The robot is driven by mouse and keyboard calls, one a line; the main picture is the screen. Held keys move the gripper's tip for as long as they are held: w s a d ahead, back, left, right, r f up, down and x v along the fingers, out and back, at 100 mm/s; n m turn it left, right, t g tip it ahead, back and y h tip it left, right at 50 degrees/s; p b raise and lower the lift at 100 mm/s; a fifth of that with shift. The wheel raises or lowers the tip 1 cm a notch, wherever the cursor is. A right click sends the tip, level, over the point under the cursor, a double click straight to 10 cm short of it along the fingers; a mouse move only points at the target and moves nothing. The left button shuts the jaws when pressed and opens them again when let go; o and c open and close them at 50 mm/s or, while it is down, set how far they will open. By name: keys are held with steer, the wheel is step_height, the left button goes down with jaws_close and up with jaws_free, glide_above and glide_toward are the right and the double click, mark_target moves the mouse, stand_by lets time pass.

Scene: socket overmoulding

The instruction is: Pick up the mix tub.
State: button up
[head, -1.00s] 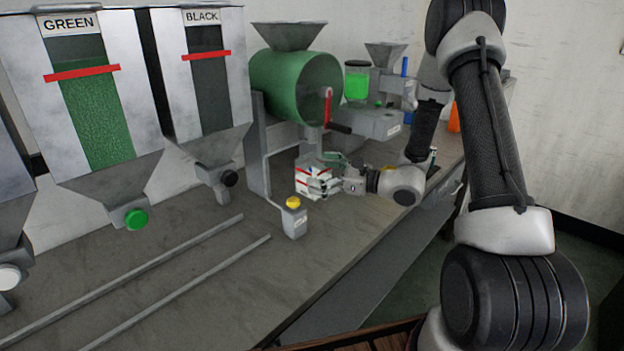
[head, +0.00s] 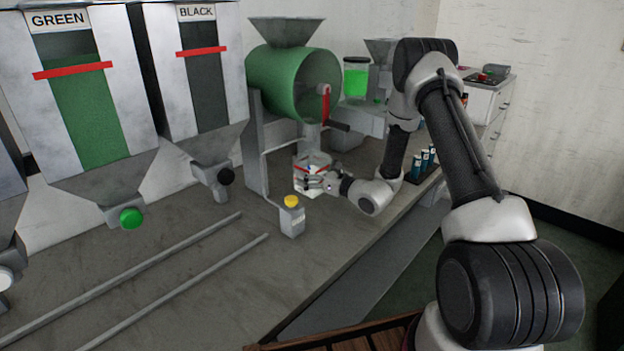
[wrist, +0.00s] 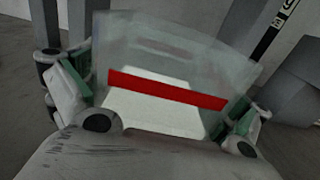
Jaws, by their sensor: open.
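The mix tub (head: 311,162) stands on the bench under the green drum's outlet, pale and see-through with a red band. My gripper (head: 313,183) is at the tub's near side, its fingers partly hiding it. In the wrist view the tub (wrist: 175,60) fills the middle, with a red stripe across it and pale material low inside. My gripper's fingers (wrist: 158,108) stand open on the left and right of the tub. I cannot tell whether the pads touch its walls.
The green drum (head: 290,85) with a red crank handle is just above the tub. A small bottle with a yellow cap (head: 292,217) stands close in front. Two rails (head: 190,290) lie on the bench at left. Blue-topped bottles (head: 425,162) stand to the right.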

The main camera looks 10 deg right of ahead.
steer(key=c, duration=1.2)
steer(key=shift+c, duration=0.7)
steer(key=shift+r, duration=0.15)
